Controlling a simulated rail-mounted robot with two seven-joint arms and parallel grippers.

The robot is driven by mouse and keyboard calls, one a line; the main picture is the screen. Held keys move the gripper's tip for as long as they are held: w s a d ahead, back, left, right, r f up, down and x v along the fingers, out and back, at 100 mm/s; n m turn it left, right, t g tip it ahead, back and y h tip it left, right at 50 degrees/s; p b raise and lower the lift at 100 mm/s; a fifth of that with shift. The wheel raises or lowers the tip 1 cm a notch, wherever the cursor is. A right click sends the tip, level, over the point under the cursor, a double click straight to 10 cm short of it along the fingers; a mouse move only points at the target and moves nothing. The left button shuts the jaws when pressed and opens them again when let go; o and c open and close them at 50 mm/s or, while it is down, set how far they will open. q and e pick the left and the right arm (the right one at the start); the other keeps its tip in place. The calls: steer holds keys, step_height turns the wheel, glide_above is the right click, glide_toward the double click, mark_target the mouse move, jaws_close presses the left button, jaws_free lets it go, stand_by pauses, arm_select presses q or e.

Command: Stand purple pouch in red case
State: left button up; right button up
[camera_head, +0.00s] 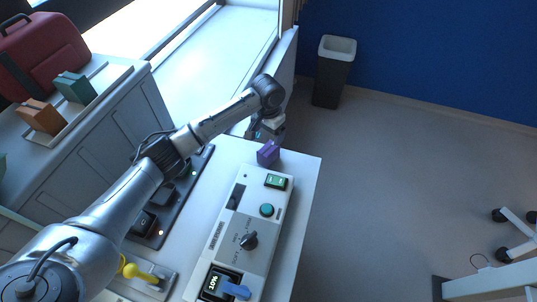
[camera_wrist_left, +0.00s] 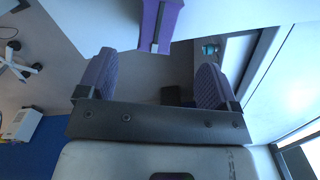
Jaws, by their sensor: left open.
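The purple pouch (camera_head: 268,154) stands at the far edge of the white worktop, just beyond the end of a grey device. In the left wrist view the purple pouch (camera_wrist_left: 158,24) shows at the top centre, ahead of the fingers. My left gripper (camera_head: 268,136) is right beside the pouch in the head view. In the wrist view my left gripper (camera_wrist_left: 156,64) is open, its two padded fingers wide apart with nothing between them. The red case (camera_head: 47,48) is at the upper left on a grey cabinet, partly cut off by the picture edge. My right gripper is not in view.
An orange box (camera_head: 41,117) and a teal box (camera_head: 75,88) stand on a pale tray in front of the case. The grey device (camera_head: 240,235) with knob and screens fills much of the worktop (camera_head: 301,190). A bin (camera_head: 333,72) stands on the floor behind.

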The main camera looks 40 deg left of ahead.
mark_target(268, 148)
arm_select(q)
step_height(268, 148, down, 11)
steer(key=shift+d+r+b, duration=0.15)
steer(key=shift+r+b, duration=0.05)
steer(key=shift+b, duration=0.25)
stand_by(0.3)
steer(key=c, duration=1.2)
